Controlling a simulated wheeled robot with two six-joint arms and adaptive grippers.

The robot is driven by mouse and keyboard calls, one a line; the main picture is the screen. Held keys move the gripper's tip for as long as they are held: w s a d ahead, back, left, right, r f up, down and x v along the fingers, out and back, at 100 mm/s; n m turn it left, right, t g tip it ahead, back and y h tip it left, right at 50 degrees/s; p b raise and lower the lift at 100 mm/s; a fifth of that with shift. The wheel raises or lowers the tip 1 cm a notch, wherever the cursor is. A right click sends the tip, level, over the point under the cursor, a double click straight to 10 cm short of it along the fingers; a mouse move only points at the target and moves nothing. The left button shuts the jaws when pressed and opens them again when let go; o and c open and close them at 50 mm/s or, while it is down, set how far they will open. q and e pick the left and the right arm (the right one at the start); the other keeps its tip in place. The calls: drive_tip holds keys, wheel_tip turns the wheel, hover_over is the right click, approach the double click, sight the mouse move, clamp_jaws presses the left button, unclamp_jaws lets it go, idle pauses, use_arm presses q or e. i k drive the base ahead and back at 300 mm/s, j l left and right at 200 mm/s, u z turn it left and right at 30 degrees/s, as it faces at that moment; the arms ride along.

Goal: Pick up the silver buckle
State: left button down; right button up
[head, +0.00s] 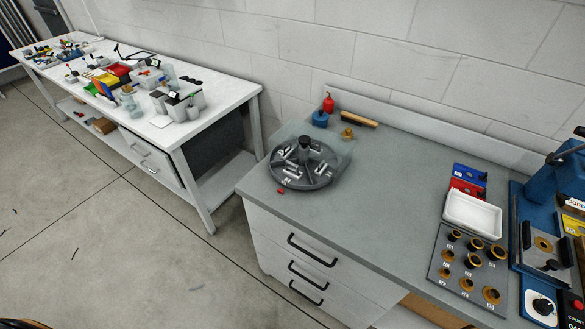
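A round dark grey tray (272,174) with a black centre knob (305,143) stands near the left end of the grey workbench. Dividers split it into compartments. Several small silver pieces (294,170) lie in it; they are too small to tell which is the silver buckle. A clear, see-through sheet or cover seems to be around or behind the tray. Neither of my grippers is in view.
A white tray (472,216), a ring-holding plate (445,285) and a blue machine (560,180) are at right. The bench middle is clear. A cluttered white table (225,95) stands left.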

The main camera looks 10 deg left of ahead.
sight(288, 163)
drive_tip(key=z, duration=3)
drive_tip(key=u, duration=3.3)
drive_tip(key=z, duration=0.5)
drive_tip(key=j+z, duration=0.4)
drive_tip(key=i+j+z, duration=0.1)
drive_tip(key=j+z, duration=0.5)
drive_tip(key=z, duration=0.15)
drive_tip(key=k+j+z, duration=0.1)
drive_tip(key=j+z, duration=0.3)
drive_tip(key=l, duration=0.1)
